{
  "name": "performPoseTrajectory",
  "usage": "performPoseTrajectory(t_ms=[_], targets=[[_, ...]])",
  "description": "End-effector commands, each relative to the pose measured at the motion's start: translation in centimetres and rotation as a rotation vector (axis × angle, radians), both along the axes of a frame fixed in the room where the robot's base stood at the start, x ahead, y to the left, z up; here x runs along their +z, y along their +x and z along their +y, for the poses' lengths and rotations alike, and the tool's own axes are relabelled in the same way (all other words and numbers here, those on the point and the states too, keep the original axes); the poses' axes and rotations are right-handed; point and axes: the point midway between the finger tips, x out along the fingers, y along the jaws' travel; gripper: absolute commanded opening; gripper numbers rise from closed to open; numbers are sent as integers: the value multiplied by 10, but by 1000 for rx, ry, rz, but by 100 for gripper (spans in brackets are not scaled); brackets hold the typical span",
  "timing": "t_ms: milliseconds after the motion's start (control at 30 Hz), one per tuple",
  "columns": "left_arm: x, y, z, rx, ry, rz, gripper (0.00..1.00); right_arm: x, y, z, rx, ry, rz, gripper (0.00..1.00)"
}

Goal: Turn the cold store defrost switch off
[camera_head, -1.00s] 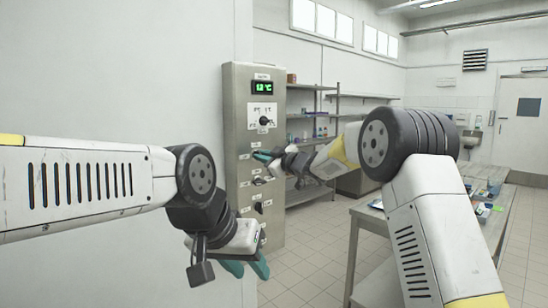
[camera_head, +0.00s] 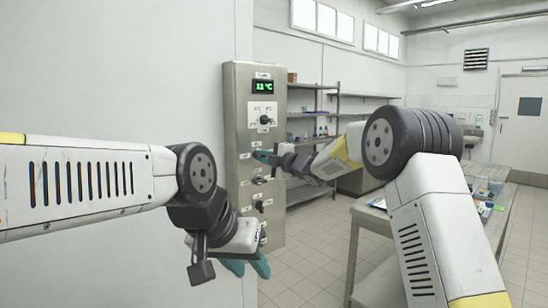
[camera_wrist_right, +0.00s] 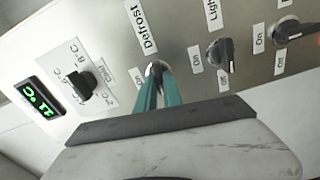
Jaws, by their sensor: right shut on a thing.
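The defrost switch (camera_wrist_right: 154,70) is a small knob under the label "Defrost" (camera_wrist_right: 147,31) on the steel control panel (camera_head: 235,130). In the right wrist view my right gripper (camera_wrist_right: 157,82) has its teal fingers shut on this knob. The fingers cover most of it, so I cannot tell which way it points. In the head view my right gripper (camera_head: 263,156) reaches the panel's middle from the right. My left gripper (camera_head: 246,267) is open and empty, low in front of the panel, with its teal fingers apart.
A temperature dial (camera_wrist_right: 82,84) and green display (camera_wrist_right: 40,104) lie left of the switch in the wrist view. The light switch (camera_wrist_right: 220,52) and another black knob (camera_wrist_right: 288,30) lie right. A steel table (camera_head: 368,215) stands right; shelves (camera_head: 350,115) stand behind.

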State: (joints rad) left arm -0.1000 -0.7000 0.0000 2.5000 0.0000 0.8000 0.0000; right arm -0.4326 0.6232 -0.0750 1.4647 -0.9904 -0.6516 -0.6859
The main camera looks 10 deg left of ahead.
Motion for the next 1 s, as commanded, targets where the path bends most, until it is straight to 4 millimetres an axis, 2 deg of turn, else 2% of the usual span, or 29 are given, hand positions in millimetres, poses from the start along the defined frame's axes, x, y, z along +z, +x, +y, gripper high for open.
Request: performPoseTrajectory(t_ms=[300,833,867,900,967,1000], targets=[[0,0,0,0,0,0,36,-3,0,-1,-2,-76,-90,0],[0,0,0,0,0,0,36,-3,0,-1,0,-92,-110,0],[0,0,0,0,0,0,36,-3,0,-1,0,-92,-110,13],[0,0,0,0,0,0,36,-3,0,-1,-1,-91,-109,21],[0,0,0,0,0,0,36,-3,0,-1,-1,-91,-109,33],[0,0,0,0,0,0,36,-3,0,-1,-1,-91,-109,33]])
